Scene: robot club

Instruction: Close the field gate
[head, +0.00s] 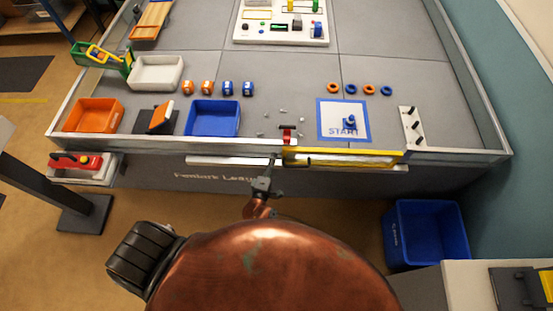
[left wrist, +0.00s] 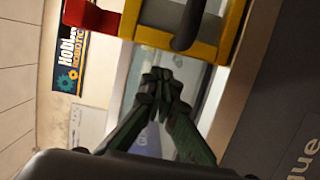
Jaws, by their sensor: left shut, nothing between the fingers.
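The field gate (head: 350,158) is a long yellow-framed panel along the front border of the grey field, in front of the START pad. Its left end lies close to a red block (head: 287,134); I cannot tell whether any gap is left there. In the left wrist view the yellow frame (left wrist: 230,30), a dark handle (left wrist: 190,22) and a red part (left wrist: 92,15) show at the top. My left gripper (head: 275,163) is at the gate's left end, just outside the border. Its fingers (left wrist: 163,85) are together and empty, apart from the handle. My right gripper is out of view.
A white rail (head: 225,161) runs along the outside of the border. The START pad (head: 330,108), a blue tray (head: 212,118) and small loose bits lie inside the field. A blue bin (head: 425,235) stands on the floor at right.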

